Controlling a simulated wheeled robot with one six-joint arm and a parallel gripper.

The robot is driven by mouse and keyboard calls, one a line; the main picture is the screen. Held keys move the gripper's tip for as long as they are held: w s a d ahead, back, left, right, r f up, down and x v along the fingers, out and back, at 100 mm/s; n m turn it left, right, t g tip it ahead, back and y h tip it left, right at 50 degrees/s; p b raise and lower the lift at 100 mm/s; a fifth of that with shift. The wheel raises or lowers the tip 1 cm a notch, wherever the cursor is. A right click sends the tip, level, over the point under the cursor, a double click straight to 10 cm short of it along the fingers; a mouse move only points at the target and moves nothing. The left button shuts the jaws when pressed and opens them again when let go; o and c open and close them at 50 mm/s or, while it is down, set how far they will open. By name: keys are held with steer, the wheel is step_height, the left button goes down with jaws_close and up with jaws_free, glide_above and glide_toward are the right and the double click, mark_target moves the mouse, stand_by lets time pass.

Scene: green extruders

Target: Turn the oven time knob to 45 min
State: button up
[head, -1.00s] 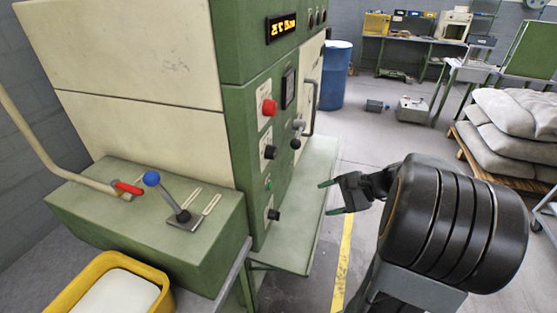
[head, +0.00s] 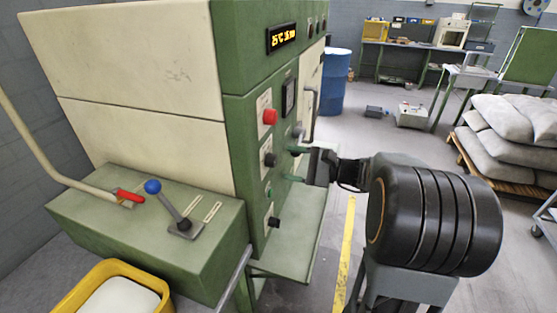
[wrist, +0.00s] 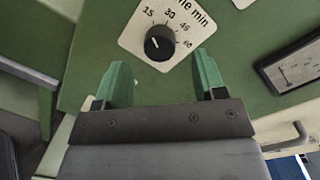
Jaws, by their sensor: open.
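The black time knob (wrist: 159,43) sits on a white plate marked 15, 30, 45 and 60 in the wrist view. Its white mark points to the upper left, roughly toward the 15 side. In the head view this appears to be the middle black knob (head: 270,159) on the green oven front (head: 255,215). My gripper (wrist: 162,60) is open and empty, its green fingers spread to either side of the knob's line. The knob lies just beyond the fingertips, apart from them. In the head view my gripper (head: 294,165) is right of the panel.
A lit display (head: 282,38) seems to read 25°C 15 min. A red button (head: 269,117) is above the knob and another black knob (head: 274,221) below. A green shelf (head: 300,245) juts out below.

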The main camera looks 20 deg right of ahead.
mark_target(276, 161)
steer(key=shift+x, duration=1.95)
steer(key=shift+c, duration=0.3)
steer(key=c, duration=0.9)
steer(key=shift+o, duration=0.2)
